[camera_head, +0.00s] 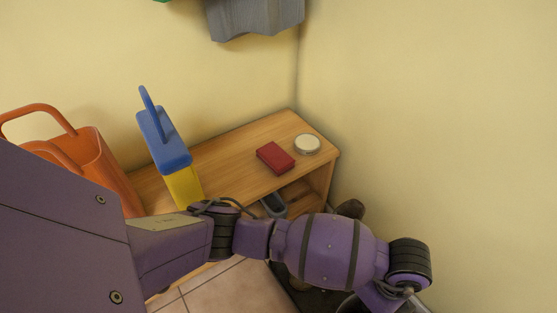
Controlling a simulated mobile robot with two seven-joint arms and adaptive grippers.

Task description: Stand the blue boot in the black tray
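I cannot make out a blue boot for certain. My purple arm, coming in from the left, crosses the lower part of the view and bends down at the right edge of the bench. It hides much of the floor there. Brown footwear (351,209) partly shows behind the arm, right of the bench. A dark surface (318,299) shows below the arm and may be part of the black tray; its outline is hidden. Neither gripper is in view.
A wooden bench (235,165) stands along the wall. A grey item (273,205) sits underneath. An orange bag (100,160) is left. Grey cloth (255,18) hangs above.

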